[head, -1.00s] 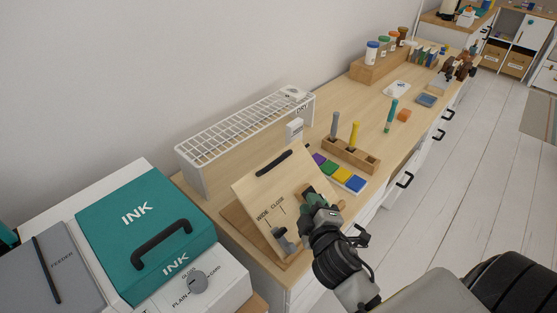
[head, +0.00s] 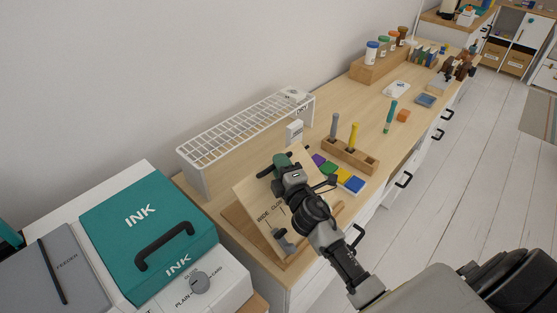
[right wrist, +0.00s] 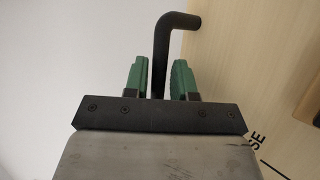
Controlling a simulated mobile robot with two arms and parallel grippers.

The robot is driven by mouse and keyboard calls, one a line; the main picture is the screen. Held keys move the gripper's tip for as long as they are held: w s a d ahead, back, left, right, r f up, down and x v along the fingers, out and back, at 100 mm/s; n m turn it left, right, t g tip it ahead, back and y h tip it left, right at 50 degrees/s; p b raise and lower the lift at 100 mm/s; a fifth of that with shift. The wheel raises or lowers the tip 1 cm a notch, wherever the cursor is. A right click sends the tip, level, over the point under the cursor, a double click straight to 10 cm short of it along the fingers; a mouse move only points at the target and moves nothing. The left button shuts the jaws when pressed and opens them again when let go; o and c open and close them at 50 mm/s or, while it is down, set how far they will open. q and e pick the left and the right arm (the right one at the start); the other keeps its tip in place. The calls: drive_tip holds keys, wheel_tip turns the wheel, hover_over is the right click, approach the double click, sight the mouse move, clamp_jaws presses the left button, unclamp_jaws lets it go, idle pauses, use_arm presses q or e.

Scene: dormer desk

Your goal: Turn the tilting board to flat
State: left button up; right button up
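The tilting board (head: 252,201) is a pale wooden panel that stands sloped on a wooden base near the front end of the desk. Its face carries printed words and a grey knob (head: 284,241) low down. A black bar handle sits at its upper edge, mostly hidden behind my right gripper in the head view. My right gripper (head: 275,163) is at this handle. In the right wrist view the black handle (right wrist: 160,55) stands between the two green fingers, with a gap on each side, so the gripper is open around it. My left gripper is not in view.
A white wire rack (head: 245,125) stands behind the board along the wall. A teal INK box (head: 110,220) is at the left. Coloured pads (head: 330,169) and a wooden holder (head: 362,160) with upright tools are just right of the board.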

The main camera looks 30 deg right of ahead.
drive_tip(key=shift+w, duration=0.6)
clamp_jaws()
